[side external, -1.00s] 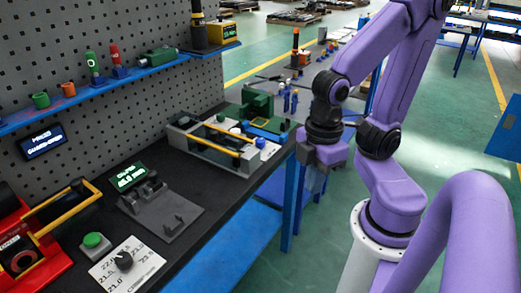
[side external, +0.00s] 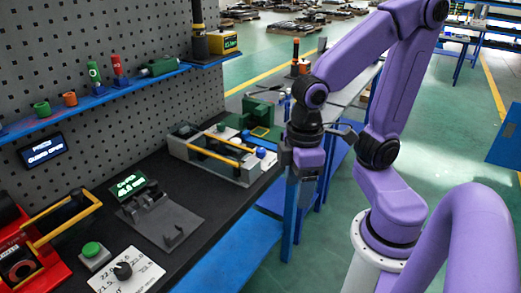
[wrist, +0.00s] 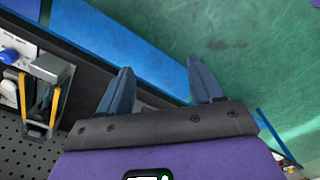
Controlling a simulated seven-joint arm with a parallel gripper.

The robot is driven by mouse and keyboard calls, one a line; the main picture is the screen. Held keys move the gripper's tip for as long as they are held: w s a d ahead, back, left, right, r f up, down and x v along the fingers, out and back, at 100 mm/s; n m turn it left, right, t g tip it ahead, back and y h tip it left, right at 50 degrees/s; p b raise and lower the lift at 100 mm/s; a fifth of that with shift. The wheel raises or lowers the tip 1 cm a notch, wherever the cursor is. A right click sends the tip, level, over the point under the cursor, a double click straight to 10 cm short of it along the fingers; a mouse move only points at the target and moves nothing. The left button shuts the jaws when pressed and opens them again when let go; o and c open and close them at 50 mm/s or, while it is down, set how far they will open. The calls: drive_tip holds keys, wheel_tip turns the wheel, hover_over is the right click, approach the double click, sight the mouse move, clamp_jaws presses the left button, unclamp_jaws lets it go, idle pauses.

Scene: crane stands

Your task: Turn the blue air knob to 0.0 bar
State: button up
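The blue air knob (side external: 261,153) sits on a white plate at the right end of the grey fixture on the black bench. It also shows at the left edge of the wrist view (wrist: 9,56), clear of my fingers. My gripper (side external: 306,176) hangs to the right of the knob, beyond the bench's front edge. In the wrist view my gripper (wrist: 158,66) is open, with its two fingers wide apart and nothing between them. Any pressure scale on the plate is too small to read.
The grey fixture with yellow bars (side external: 215,158) stands left of the knob. A green block (side external: 262,114) is behind it. The bench front has bare black surface.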

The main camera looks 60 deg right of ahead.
drive_tip(key=w+d+r+m, duration=0.1)
drive_tip(key=w+d+m, duration=0.1)
drive_tip(key=w+m, duration=1)
drive_tip(key=m, duration=2.4)
hover_over(261, 149)
drive_tip(key=f, duration=1.9)
drive_tip(key=shift+a, duration=0.2)
drive_tip(key=c, duration=1.1)
drive_tip(key=shift+o, duration=0.2)
